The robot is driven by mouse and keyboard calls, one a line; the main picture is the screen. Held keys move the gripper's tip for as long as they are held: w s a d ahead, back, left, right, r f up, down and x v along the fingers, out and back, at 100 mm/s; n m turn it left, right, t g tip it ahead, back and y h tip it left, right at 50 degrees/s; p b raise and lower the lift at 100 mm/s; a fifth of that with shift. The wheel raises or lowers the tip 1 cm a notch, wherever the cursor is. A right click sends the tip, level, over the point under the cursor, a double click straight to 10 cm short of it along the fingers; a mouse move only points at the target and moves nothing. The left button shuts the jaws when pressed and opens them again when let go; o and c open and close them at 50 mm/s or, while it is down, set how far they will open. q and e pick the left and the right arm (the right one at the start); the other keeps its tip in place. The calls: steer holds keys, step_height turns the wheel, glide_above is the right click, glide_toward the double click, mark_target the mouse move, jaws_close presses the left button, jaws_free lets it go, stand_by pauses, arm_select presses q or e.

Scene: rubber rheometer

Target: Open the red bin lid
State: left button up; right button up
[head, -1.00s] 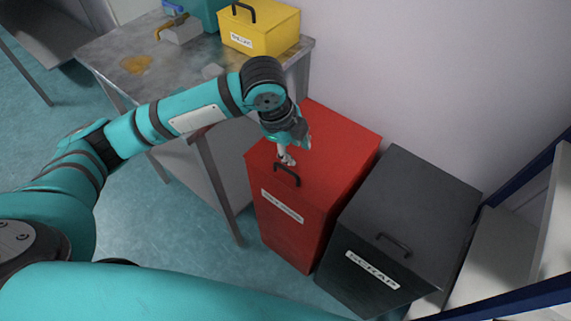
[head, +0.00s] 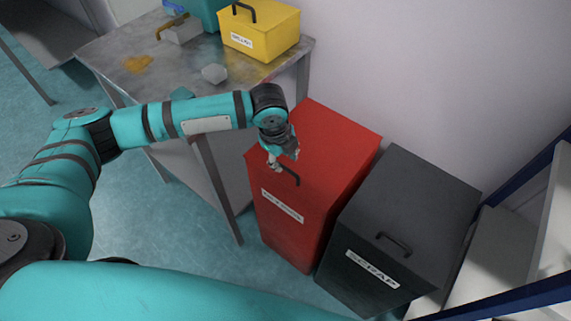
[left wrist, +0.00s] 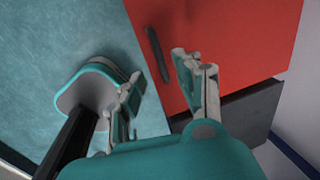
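The red bin (head: 285,225) stands on the floor with its lid (head: 335,140) shut. The lid's dark bar handle (head: 291,176) is near its front left edge. My left gripper (head: 280,161) is over this edge, just left of the handle's far end. In the left wrist view the handle (left wrist: 158,55) shows against the red lid (left wrist: 230,35), ahead of the gap between the open fingers (left wrist: 162,90). Nothing is between the fingers; I cannot tell if one touches the handle. My right gripper is not in view.
A black bin (head: 415,210) labelled scrap stands close to the right of the red one. A metal table (head: 110,70) with a yellow box (head: 258,30) and a grey block (head: 214,73) is behind my left arm. A wall is behind the bins; shelving (head: 510,245) is at the right.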

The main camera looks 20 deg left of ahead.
mark_target(286, 168)
arm_select(q)
steer(key=shift+w+d+f, duration=0.1)
steer(key=shift+w+f, duration=0.15)
steer(key=shift+f, duration=0.9)
steer(key=shift+w+d+f, duration=0.1)
steer(key=shift+w+f, duration=0.1)
steer(key=shift+f, duration=0.9)
jaws_close()
